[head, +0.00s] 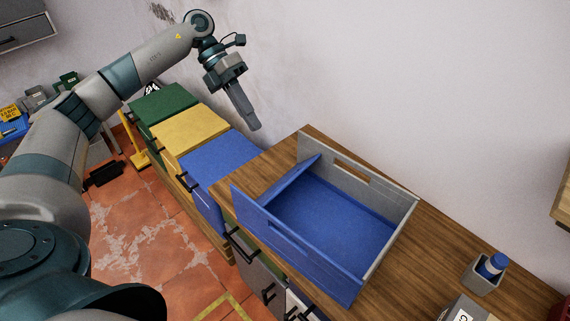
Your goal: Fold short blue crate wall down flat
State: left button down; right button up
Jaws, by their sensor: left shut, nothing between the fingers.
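The crate stands on the wooden worktop in the head view, with a blue floor (335,222). Its short blue wall (288,182) at the left end is low and looks tilted; I cannot tell exactly how far it is folded. The long blue front wall (290,250) stands upright with a handle slot. The grey back wall (385,188) and the grey right end wall (392,243) also stand. My left gripper (253,124) is shut and empty, up and left of the crate, pointing down and apart from it. My right gripper is out of view.
Blue (217,157), yellow (188,127) and green (160,104) topped cabinets line the wall left of the wooden worktop (250,178). A grey holder (483,277) with a blue-capped bottle (492,264) stands right of the crate. The worktop left of the crate is bare.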

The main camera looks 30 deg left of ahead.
pick_arm(q)
jog(key=shift+d+f, duration=0.1)
jog(key=p, duration=0.6)
send_near(290, 179)
jog(key=x, duration=0.4)
jog(key=shift+w+f, duration=0.15)
jog(key=shift+f, duration=0.3)
jog(key=shift+p+x, duration=0.35)
jog(key=shift+x, duration=0.4)
jog(key=shift+w+f, duration=0.1)
